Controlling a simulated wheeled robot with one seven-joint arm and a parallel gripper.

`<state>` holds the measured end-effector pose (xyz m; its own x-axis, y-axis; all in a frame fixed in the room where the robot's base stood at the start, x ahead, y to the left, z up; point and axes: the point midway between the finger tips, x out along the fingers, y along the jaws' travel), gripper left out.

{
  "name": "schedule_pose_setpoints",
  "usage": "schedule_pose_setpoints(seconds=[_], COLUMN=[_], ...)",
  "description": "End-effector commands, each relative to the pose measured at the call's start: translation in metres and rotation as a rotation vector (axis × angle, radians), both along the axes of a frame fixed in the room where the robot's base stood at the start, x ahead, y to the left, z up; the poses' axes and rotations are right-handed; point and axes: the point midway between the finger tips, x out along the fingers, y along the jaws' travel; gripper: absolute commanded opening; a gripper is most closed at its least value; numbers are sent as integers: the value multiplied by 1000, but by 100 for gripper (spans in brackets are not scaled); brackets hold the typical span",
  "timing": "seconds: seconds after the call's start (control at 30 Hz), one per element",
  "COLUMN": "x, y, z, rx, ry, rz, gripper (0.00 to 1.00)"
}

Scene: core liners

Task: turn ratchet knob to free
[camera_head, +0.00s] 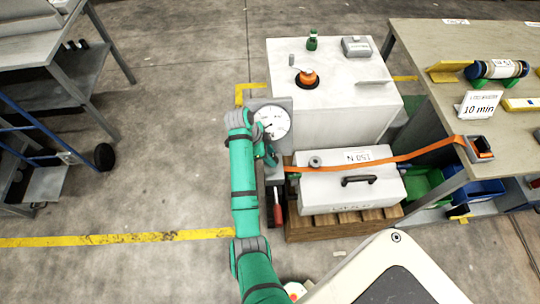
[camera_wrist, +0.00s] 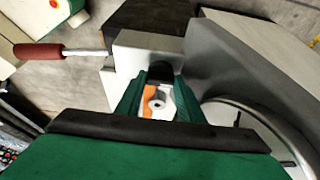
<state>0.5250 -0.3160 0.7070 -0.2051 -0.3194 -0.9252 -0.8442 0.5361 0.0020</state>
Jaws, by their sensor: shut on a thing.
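My gripper (camera_head: 269,156) is at the grey ratchet housing (camera_head: 273,176) on the left side of the white box. In the wrist view, my green fingers (camera_wrist: 160,82) are closed around a small dark piece, apparently the ratchet knob (camera_wrist: 161,72), which is mostly hidden. A round bolt head and a bit of orange show between the fingers. The orange strap (camera_head: 385,162) runs from the housing across the box lid to a grey buckle (camera_head: 481,149) on the table. A red-handled lever (camera_head: 277,214) hangs below the housing, and its handle also shows in the wrist view (camera_wrist: 52,52).
The white box (camera_head: 350,190) with a black handle sits on a wooden pallet (camera_head: 345,222). The workbench (camera_head: 425,60) stands right.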

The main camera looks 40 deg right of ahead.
Motion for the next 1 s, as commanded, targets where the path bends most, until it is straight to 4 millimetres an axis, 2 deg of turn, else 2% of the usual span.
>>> schedule_pose_setpoints(seconds=[0.1, 0.13, 0.2, 0.73, 1.0], x=[0, 0, 0, 1, 0], y=[-2, -2, -1, 0, 2], z=[1, 1, 1, 0, 0], rx=[-4, -4, -5, -7, -5], ry=[-3, -3, -2, -3, -4], rz=[-2, -2, -1, 14, 209], gripper=[12, 39, 53, 53, 53])
